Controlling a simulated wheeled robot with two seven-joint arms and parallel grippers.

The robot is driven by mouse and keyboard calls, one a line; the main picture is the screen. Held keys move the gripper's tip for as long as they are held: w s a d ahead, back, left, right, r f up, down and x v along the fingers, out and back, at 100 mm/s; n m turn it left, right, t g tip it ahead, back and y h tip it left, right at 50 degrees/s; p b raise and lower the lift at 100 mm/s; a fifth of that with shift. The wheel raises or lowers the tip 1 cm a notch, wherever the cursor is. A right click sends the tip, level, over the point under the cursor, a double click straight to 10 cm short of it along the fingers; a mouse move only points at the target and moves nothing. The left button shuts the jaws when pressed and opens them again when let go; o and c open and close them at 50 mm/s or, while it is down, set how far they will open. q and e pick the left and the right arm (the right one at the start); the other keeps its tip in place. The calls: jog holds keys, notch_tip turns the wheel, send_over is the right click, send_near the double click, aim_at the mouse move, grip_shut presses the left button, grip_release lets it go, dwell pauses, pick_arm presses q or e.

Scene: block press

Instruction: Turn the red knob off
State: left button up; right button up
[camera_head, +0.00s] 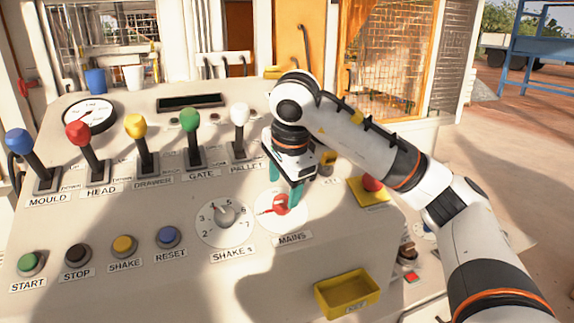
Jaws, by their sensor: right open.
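The red knob (280,205) sits on a white round dial labelled MAINS, right of the middle of the sloped control panel (150,290). My right gripper (286,190) reaches down over it from the right, with green fingers pointing at the knob. Its jaws are open, and one finger overlaps the knob's upper edge in the picture. I cannot tell whether they touch. The gripper hides part of the area behind the dial. My left gripper is not in view.
A grey knob (226,215) on the SHAKE dial is just left. Several coloured levers stand behind, with the white PALLET lever (240,130) nearest my gripper. A yellow tray (347,293) lies in front, and a red mushroom button (372,184) on a yellow plate is right.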

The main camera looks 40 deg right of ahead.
jog(key=d+p+v, duration=0.1)
jog(key=v, duration=0.6)
jog(key=shift+a+r, duration=0.2)
jog(key=shift+a, duration=0.35)
jog(key=shift+s+f, duration=0.1)
